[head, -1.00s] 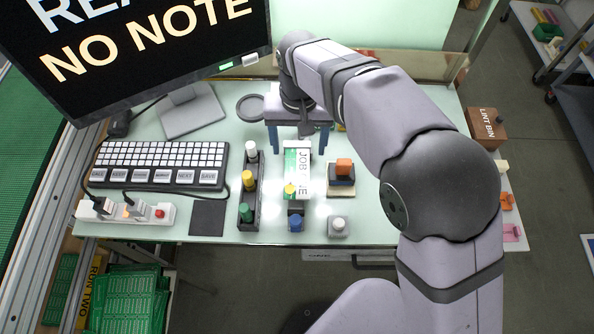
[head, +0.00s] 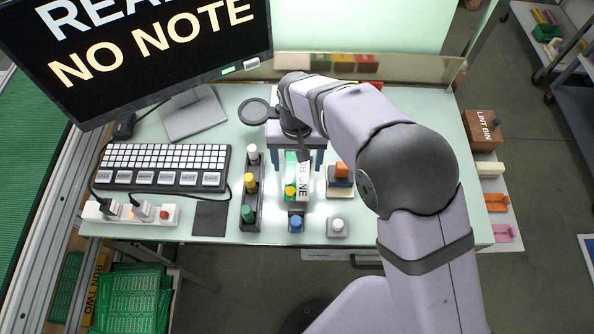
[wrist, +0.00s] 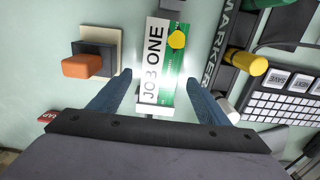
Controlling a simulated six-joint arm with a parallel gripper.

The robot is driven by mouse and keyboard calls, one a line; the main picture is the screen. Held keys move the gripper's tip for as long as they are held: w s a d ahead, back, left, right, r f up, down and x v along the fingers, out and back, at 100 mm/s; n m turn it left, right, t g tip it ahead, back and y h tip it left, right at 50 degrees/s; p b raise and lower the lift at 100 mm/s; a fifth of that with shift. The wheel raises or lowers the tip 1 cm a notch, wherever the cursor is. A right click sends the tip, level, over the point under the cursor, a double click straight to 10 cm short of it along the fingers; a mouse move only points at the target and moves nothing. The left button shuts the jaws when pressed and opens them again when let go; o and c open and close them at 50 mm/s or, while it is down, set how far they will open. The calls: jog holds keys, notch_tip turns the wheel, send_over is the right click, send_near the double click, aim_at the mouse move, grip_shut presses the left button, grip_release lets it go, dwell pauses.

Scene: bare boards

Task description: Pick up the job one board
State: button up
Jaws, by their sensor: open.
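A dark rack with white, yellow and green markers (head: 250,183) stands left of the board. A block with an orange top (head: 341,171) stands right. A blue-topped piece (head: 295,224) and a grey button box (head: 338,227) sit in front. The keyboard (head: 160,166) lies further left.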

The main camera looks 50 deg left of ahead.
aim_at(297, 168)
jog(key=shift+f, duration=0.45)
jog(key=c, duration=1.2)
jog(key=shift+o, duration=0.2)
jog(key=shift+r, duration=0.1)
notch_tip(297, 168, up, 10)
jog(key=b, duration=0.2)
jog(key=w+t+y+p, duration=0.3)
jog(key=w+p, duration=0.7)
jog(key=w, duration=2.1)
jog(key=shift+w+d+r+p, duration=0.2)
jog(key=shift+d+r+p, duration=0.1)
jog(key=shift+r+p, duration=0.05)
